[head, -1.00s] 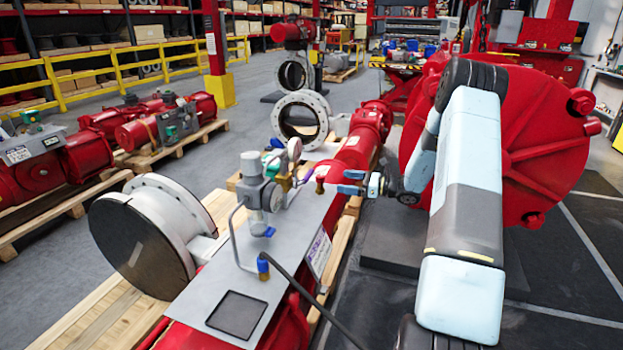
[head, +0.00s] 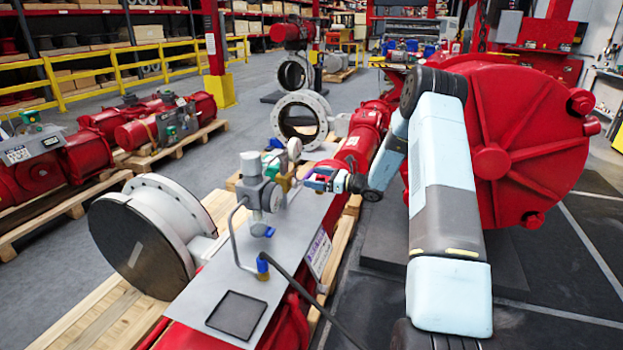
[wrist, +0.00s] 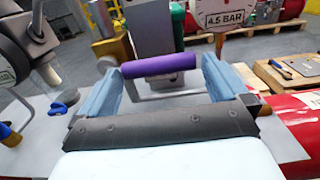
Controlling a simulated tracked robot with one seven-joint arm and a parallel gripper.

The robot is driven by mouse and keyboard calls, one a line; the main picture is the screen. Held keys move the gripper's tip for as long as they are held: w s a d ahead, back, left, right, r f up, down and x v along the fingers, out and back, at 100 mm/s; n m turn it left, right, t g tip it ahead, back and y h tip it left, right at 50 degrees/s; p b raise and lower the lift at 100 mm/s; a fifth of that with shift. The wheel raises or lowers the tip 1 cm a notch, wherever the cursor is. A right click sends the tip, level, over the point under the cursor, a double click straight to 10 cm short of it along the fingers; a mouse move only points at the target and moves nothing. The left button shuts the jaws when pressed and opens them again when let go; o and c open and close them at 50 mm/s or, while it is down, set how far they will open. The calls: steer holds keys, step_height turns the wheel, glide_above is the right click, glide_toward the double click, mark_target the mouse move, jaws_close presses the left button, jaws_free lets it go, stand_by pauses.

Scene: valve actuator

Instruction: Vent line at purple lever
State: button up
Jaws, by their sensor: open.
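The purple lever (wrist: 158,66) lies across the wrist view between the two blue fingers of my gripper (wrist: 162,88). The fingers stand apart on either side of it, and I cannot tell whether they touch it. Behind it is a grey-green valve body (wrist: 157,28). A gauge (wrist: 226,14) marked 4.5 BAR shows at the top right. In the head view my gripper (head: 314,179) reaches in from the right, beside the grey valve assembly (head: 262,187) on the metal plate (head: 237,268). The lever is not clear in the head view.
A hose with a blue-collared fitting (head: 262,267) rises from the plate. A bent metal pipe stands left of the valve assembly. A big red round housing (head: 520,150) stands behind my arm.

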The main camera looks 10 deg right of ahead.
steer(key=shift+x, duration=0.85)
steer(key=shift+d, duration=0.1)
steer(key=c, duration=1.2)
steer(key=shift+o, duration=0.2)
steer(key=shift+r, duration=0.1)
